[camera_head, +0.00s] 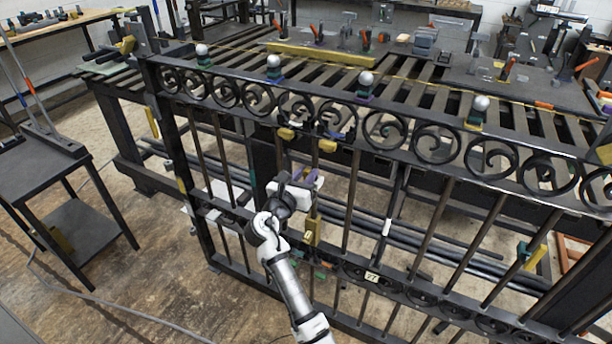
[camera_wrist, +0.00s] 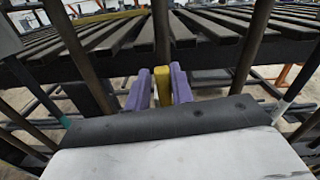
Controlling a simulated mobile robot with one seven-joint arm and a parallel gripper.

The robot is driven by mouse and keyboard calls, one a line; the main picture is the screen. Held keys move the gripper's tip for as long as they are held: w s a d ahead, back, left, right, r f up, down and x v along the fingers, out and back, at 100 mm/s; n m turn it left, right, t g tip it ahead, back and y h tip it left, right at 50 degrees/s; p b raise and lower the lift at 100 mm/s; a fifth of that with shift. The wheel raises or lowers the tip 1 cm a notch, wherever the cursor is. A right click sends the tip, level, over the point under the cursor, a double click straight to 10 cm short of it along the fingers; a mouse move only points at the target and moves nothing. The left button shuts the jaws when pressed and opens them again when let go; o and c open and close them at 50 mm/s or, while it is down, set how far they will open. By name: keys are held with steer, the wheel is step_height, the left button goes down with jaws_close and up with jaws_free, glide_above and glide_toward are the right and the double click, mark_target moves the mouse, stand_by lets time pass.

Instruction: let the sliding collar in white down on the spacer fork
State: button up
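My gripper (camera_wrist: 161,85) is at the gate, with its purple fingers pointing away from the wrist. In the wrist view a yellow piece (camera_wrist: 162,84) sits between the fingers, which appear closed on it. A dark upright bar rises just behind that piece. In the head view my gripper (camera_head: 306,175) is among the upright bars, below the scrolled rail. A small white band (camera_head: 387,227), possibly the white collar, is on a bar to its right, apart from it. A yellow block (camera_head: 313,229) is on a bar just below my gripper. I cannot tell which piece is the spacer fork.
The black gate (camera_head: 410,140) has close-set bars and a scrolled top rail. Yellow blocks (camera_head: 327,145) sit under that rail. A slatted bench (camera_head: 520,110) with tools stands behind. A dark cart (camera_head: 60,180) stands at left. The floor (camera_head: 130,265) at front left is mostly clear.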

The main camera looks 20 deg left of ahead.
steer(key=shift+o, duration=1.1)
steer(key=shift+s+f, duration=0.1)
steer(key=shift+s, duration=0.05)
steer(key=s+b, duration=0.2)
steer(key=s, duration=1.1)
steer(key=shift+s+a, duration=0.25)
steer(key=shift+s, duration=0.05)
